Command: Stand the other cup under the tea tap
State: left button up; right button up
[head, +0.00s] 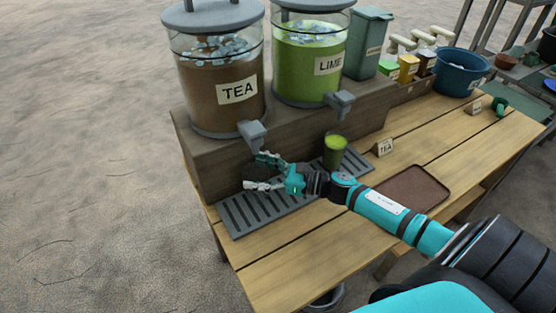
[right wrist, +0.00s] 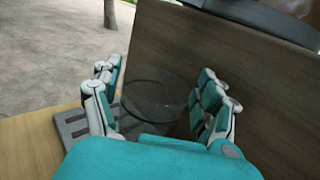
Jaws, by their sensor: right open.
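The tea dispenser (head: 218,95) is full of brown liquid, with its grey tea tap (head: 252,133) in front. My right gripper (head: 257,172) is below that tap, over the slotted drip tray (head: 240,222). Its fingers are open. In the right wrist view a clear, seemingly empty cup (right wrist: 158,92) stands upright between the spread fingers (right wrist: 155,82), near the wooden riser. The cup is hard to make out in the head view. A cup of green drink (head: 335,152) stands on the tray near the lime tap (head: 341,102). My left gripper is not in view.
The lime dispenser (head: 305,60) stands beside the tea one on the wooden riser (head: 215,165). A brown tray (head: 413,188) and a small tea sign (head: 383,147) are on the table. A blue bucket (head: 460,75) and several small containers are behind. The near left tabletop is clear.

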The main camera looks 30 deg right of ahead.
jog(key=b+v, duration=0.1)
jog(key=v, duration=1)
jog(key=shift+s+d+b, duration=0.25)
jog(key=shift+s+b, duration=0.05)
jog(key=shift+b, duration=0.1)
